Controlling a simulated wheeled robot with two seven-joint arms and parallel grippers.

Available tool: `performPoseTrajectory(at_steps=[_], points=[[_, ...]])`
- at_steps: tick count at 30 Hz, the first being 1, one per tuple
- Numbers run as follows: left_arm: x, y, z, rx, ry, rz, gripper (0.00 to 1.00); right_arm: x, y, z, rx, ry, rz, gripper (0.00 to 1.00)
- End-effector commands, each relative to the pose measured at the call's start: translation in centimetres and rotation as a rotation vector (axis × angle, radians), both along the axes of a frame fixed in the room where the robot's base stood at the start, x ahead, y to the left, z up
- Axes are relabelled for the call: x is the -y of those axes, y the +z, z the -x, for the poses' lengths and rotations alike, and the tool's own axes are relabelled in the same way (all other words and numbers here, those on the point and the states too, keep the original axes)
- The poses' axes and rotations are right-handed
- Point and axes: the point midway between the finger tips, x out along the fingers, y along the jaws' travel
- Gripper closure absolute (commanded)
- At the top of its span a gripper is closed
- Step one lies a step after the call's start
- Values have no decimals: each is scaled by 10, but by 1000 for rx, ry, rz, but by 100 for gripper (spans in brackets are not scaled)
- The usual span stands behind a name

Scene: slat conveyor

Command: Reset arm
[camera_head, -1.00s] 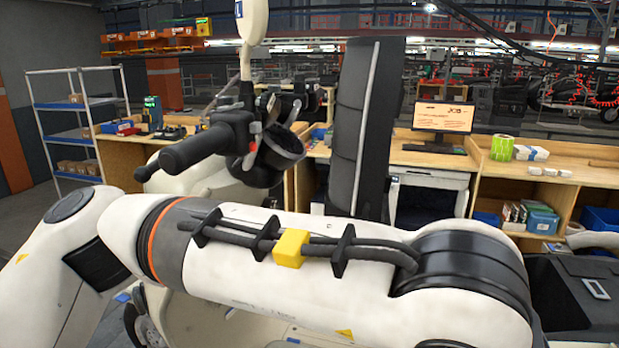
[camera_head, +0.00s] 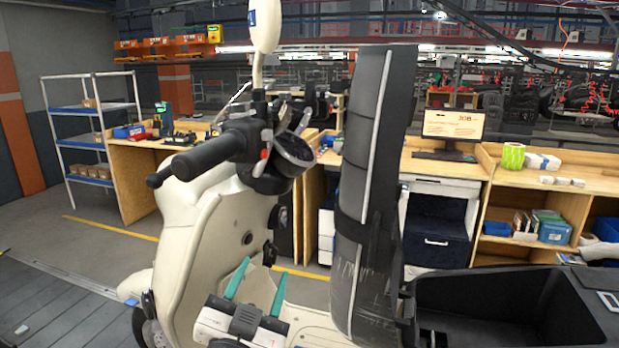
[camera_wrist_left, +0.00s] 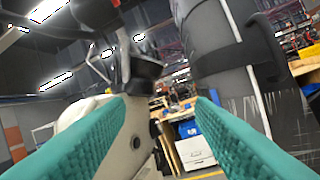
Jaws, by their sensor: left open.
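My left gripper (camera_head: 255,282) is low in the head view, in front of the cream scooter (camera_head: 196,235). Its two teal fingers point up and stand apart, with nothing between them. In the left wrist view the teal fingers (camera_wrist_left: 165,115) reach in from both sides with a clear gap. Beyond them are the scooter's front body (camera_wrist_left: 135,135) and the tall black seat (camera_wrist_left: 225,60), which stands upright. I see no contact between the fingers and the scooter. My right gripper is not in view.
The scooter's handlebar grip (camera_head: 208,155) and mirror (camera_head: 264,25) rise above the gripper. An open black storage box (camera_head: 490,300) is at the lower right. Wooden workbenches (camera_head: 560,182) and a shelf rack (camera_head: 85,140) stand behind.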

Motion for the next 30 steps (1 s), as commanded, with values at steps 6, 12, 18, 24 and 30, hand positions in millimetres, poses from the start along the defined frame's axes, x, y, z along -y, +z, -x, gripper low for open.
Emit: performPoseTrajectory(at_steps=[6, 12, 18, 24, 30], points=[[-62, -158, 31, -571, 125, 50, 51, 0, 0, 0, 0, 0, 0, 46], [-100, -260, 106, -1007, 198, 61, 51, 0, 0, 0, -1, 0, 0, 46], [-120, -312, 175, -1298, 235, 58, 51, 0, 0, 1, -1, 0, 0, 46], [-134, -340, 240, -1534, 255, 48, 51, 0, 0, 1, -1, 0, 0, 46], [-132, -404, 229, -1572, 256, 41, 51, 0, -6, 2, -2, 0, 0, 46]])
